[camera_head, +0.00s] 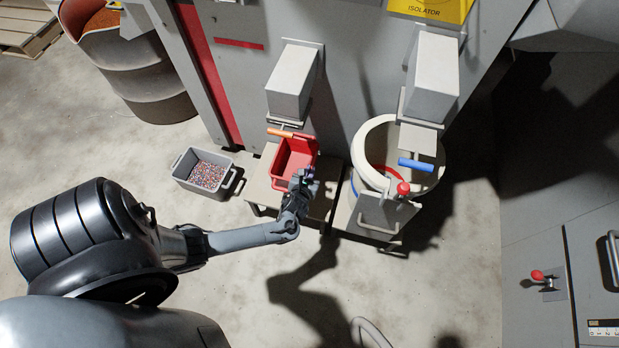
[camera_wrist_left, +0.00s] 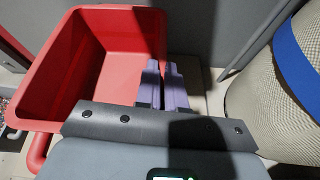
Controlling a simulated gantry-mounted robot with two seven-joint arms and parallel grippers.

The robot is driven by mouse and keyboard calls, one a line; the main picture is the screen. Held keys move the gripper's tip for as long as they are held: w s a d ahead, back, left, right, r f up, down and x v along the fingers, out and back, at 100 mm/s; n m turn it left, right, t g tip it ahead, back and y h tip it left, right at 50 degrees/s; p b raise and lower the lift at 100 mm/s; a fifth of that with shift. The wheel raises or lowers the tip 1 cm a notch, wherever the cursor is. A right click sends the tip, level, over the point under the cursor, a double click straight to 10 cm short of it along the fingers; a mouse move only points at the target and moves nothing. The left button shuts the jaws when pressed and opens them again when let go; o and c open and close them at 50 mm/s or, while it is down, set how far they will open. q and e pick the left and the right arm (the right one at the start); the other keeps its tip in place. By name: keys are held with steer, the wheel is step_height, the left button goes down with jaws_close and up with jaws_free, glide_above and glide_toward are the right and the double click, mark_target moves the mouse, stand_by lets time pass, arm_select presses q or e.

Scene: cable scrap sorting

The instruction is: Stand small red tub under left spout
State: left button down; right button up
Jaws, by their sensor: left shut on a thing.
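The small red tub (camera_head: 291,160) stands upright on a low grey stand (camera_head: 259,187) beneath the left spout (camera_head: 291,82), which has an orange handle. The tub looks empty inside. My left gripper (camera_head: 302,180) is at the tub's near right side, shut on its rim. In the left wrist view the tub (camera_wrist_left: 88,60) fills the upper left, and the gripper fingers (camera_wrist_left: 163,86) are close together at its right wall. The exact grip on the wall is partly hidden. My right gripper does not show.
A grey bin of mixed granules (camera_head: 208,172) sits on the floor left of the stand. A cream drum with a blue band (camera_head: 371,136) stands under the right spout (camera_head: 433,79), close to the right of the tub. A large rusty drum (camera_head: 133,70) is at the back left.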

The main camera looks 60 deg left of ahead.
arm_select(q)
step_height(320, 180, down, 3)
steer(key=shift+f+b, duration=0.2)
steer(key=shift+b, duration=1.05)
steer(key=shift+w, duration=0.1)
steer(key=c, duration=1.2)
jaws_free()
steer(key=shift+f, duration=0.15)
steer(key=shift+c, duration=0.2)
